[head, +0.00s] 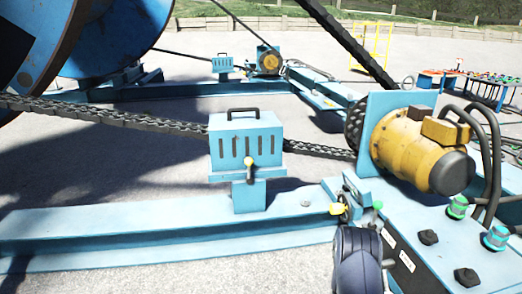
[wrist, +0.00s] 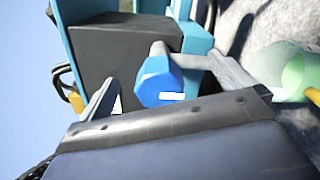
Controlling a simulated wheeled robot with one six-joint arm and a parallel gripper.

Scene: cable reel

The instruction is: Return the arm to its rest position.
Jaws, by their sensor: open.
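My gripper (wrist: 163,76) shows in the wrist view with its two grey fingers apart. A blue faceted knob (wrist: 160,80) with a white label appears between the fingers; whether they touch it I cannot tell. A pale green rounded part (wrist: 298,72) with a yellow piece is close by the right finger. The fingertips are hard to make out there.
A blue slotted box (head: 246,145) with a handle stands left of my arm on a blue beam (head: 130,228). A yellow motor (head: 415,145) with black hoses is to the right. A chain (head: 110,115) crosses behind. Green-topped fittings (head: 458,206) are on the right frame.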

